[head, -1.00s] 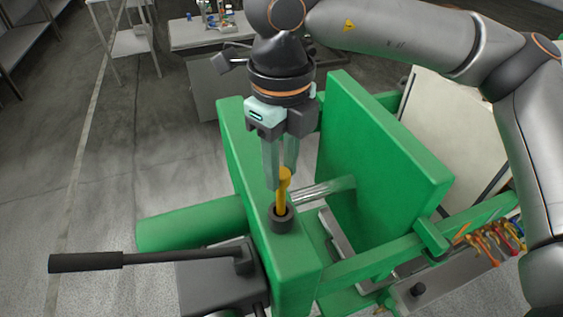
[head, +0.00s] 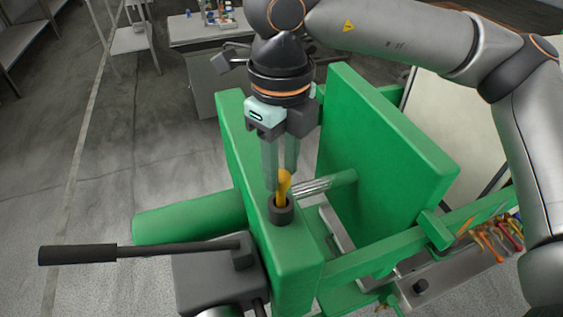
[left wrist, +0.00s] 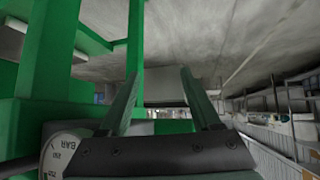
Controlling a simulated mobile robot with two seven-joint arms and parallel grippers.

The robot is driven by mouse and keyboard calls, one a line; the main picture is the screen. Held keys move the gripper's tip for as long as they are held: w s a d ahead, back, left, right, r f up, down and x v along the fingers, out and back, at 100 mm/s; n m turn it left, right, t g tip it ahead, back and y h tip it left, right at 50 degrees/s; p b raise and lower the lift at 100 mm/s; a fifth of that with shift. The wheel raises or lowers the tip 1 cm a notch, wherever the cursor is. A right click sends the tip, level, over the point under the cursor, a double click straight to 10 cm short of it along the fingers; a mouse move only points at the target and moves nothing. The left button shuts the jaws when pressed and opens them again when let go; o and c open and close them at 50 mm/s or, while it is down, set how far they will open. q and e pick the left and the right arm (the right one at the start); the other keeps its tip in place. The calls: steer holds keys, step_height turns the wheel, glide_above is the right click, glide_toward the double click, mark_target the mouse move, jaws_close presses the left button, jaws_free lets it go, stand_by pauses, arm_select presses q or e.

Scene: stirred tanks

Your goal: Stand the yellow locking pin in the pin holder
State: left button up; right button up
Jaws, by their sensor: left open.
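The yellow locking pin (head: 283,186) stands roughly upright in the head view. Its lower end is inside a dark round collar (head: 281,213), which looks like the pin holder, on top of a green block. My right gripper (head: 281,180) comes down from above, its two clear fingers closed about the pin's upper part. The pin's tip is hidden inside the collar. My left gripper (left wrist: 160,100) shows in the left wrist view, its fingers apart with nothing between them. It is not seen in the head view.
A tall green plate (head: 385,150) stands to the right of the pin. A long black lever (head: 80,254) reaches left from a dark box. A pressure gauge (left wrist: 62,152) and green frame posts are close on the left in the left wrist view.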

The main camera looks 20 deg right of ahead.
steer(key=o, duration=0.4)
steer(key=shift+o, duration=0.2)
step_height(320, 180, up, 12)
steer(key=shift+r, duration=0.25)
stand_by(0.6)
